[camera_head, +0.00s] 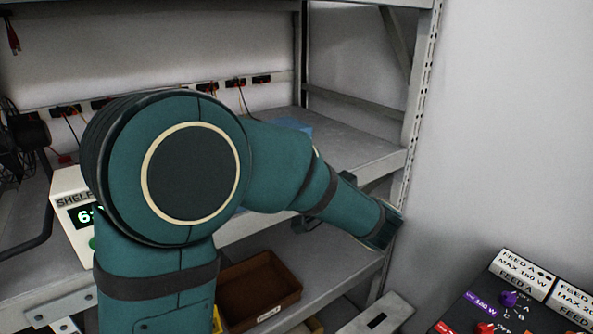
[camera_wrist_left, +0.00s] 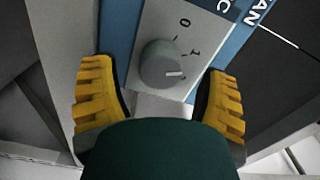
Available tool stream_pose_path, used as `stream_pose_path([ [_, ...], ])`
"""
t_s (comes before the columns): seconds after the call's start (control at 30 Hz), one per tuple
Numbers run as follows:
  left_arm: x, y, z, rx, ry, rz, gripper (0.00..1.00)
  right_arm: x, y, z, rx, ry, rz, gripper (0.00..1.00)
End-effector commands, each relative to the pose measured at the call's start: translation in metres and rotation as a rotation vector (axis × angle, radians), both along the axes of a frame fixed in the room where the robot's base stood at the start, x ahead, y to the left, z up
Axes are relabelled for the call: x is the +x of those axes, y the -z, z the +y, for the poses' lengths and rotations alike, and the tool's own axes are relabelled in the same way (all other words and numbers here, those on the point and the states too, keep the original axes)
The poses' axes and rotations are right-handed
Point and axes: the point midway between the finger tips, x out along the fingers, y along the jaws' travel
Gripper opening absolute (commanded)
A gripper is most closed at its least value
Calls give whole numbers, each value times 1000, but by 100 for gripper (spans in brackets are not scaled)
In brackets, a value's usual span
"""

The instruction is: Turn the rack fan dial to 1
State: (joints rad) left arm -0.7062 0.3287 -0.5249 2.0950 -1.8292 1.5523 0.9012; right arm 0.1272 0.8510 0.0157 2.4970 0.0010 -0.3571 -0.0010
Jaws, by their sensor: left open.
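The grey rack fan dial (camera_wrist_left: 162,66) sits on a pale plate on a blue panel (camera_wrist_left: 228,38) in the left wrist view. Printed 0 and 1 show up and right of it. The dial's white pointer line faces right, a little below the 1 mark; exact alignment is hard to judge. My left gripper (camera_wrist_left: 157,72) is open, with one yellow finger on each side of the dial and visible gaps between. In the head view my left arm reaches right across the rack, and its fingers and the dial are not visible there. My right gripper is not in view.
A metal rack with shelves (camera_head: 365,153) and a perforated post (camera_head: 418,95) stands around the arm. A white box with a green display (camera_head: 72,200) is at left. A brown bin (camera_head: 262,285) is on the lower shelf. A dark control panel (camera_head: 490,310) is at lower right.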

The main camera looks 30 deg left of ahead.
Motion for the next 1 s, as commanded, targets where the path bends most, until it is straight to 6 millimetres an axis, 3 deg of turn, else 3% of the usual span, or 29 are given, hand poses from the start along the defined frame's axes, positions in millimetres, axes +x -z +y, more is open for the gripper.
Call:
stream_pose_path([
  [0.3,-24,0,-61,2,4,-1,74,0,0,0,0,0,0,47],
  [0.5,-35,0,-85,1,1,-1,74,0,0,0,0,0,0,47],
  [1.0,-39,0,-92,1,0,-1,74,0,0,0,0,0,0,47],
])
